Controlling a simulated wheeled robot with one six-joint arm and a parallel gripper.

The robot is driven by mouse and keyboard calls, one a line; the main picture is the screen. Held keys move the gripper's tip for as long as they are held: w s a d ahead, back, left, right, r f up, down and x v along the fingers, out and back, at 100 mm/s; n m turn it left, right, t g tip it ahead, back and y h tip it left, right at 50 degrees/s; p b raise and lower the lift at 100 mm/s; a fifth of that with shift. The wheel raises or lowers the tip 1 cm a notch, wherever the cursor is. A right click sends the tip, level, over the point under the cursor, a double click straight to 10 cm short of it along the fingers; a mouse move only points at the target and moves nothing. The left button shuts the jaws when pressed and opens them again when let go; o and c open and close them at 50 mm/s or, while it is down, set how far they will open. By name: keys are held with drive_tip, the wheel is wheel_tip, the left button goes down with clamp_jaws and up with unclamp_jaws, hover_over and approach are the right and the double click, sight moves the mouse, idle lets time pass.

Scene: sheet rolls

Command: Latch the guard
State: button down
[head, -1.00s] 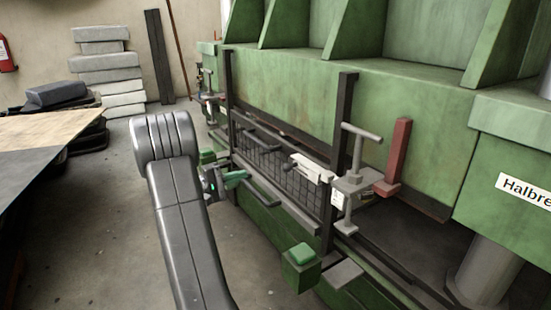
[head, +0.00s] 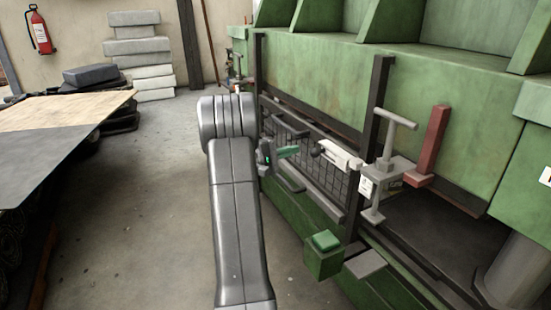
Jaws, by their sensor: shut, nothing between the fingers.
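The guard is a dark mesh panel (head: 325,172) in a frame between two dark upright posts on the green press. A pale grey latch lever (head: 340,155) with a dark round knob at its left end lies across the guard's upper right, by the right post (head: 377,110). A dark bar handle (head: 290,181) is on the guard's lower left. My gripper (head: 292,151), with green fingers, is shut and empty. It appears just left of the lever's knob, with a small gap in the picture. My own arm hides part of the guard's left side.
A grey clamp with a T-handle (head: 386,165) and a red upright bar (head: 430,145) stand right of the guard. A green box with a button (head: 324,255) juts out below. A table (head: 60,125) stands at left; the floor between is clear.

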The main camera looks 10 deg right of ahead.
sight(316, 157)
drive_tip(key=s+d, duration=0.1)
drive_tip(key=s+d+r+b, duration=0.1)
drive_tip(key=s, duration=0.1)
drive_tip(key=shift+d, duration=0.4)
drive_tip(key=s, duration=0.1)
drive_tip(key=s+d+b, duration=0.1)
drive_tip(key=s, duration=0.1)
drive_tip(key=s+b, duration=0.1)
drive_tip(key=shift+s+d+f, duration=0.1)
drive_tip(key=shift+s+d, duration=0.1)
drive_tip(key=shift+d, duration=0.1)
